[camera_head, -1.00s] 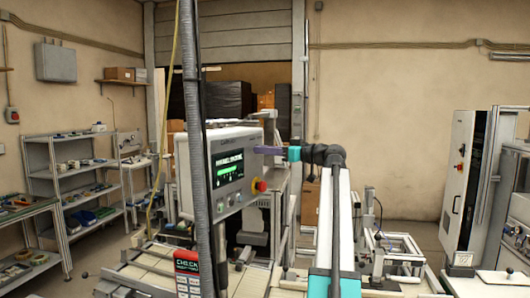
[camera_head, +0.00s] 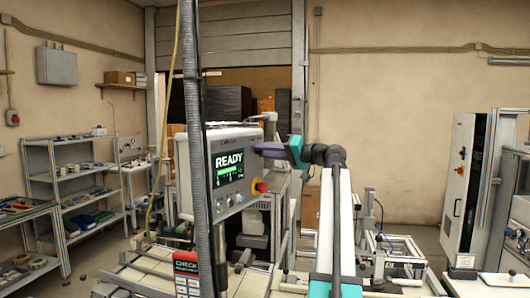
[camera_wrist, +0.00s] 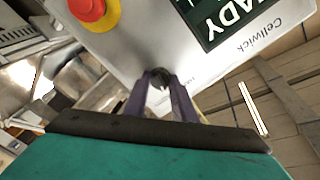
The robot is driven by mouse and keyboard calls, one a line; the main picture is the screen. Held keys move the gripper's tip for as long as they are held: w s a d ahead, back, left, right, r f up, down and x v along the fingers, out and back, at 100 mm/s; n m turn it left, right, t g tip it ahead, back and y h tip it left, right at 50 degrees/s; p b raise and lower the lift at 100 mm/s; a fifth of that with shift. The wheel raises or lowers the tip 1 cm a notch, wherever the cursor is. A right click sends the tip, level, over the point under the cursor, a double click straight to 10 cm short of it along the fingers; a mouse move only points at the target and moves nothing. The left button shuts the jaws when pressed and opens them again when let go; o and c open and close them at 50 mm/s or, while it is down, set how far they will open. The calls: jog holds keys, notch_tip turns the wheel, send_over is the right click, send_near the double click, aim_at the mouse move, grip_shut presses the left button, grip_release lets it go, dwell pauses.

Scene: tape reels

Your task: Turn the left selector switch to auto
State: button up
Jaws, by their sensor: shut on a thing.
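The grey control panel (camera_head: 225,140) faces me, with its screen (camera_head: 229,168) reading READY above a green bar. In the wrist view, the panel (camera_wrist: 140,40) appears tilted. My gripper (camera_head: 262,149) is at the panel's upper right. In the wrist view, its purple fingers (camera_wrist: 160,88) are shut on a small dark selector switch (camera_wrist: 159,79) on the panel. The fingers hide most of the switch, so I cannot read its position or labels.
A red emergency-stop button (camera_head: 261,187) on a yellow base sits at the panel's lower right, and also shows close by in the wrist view (camera_wrist: 92,8). A grey hose-like post (camera_head: 196,130) stands before the panel. Shelves (camera_head: 75,170) are far left.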

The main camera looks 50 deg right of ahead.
jog(key=m+p, duration=0.1)
jog(key=m, duration=0.3)
dwell(0.4)
jog(key=o, duration=1.1)
jog(key=shift+c, duration=0.2)
jog(key=shift+s+d, duration=0.1)
jog(key=shift+s, duration=0.05)
jog(key=b+v, duration=0.4)
jog(key=v, duration=0.9)
jog(key=shift+s, duration=0.3)
jog(key=shift+w, duration=0.1)
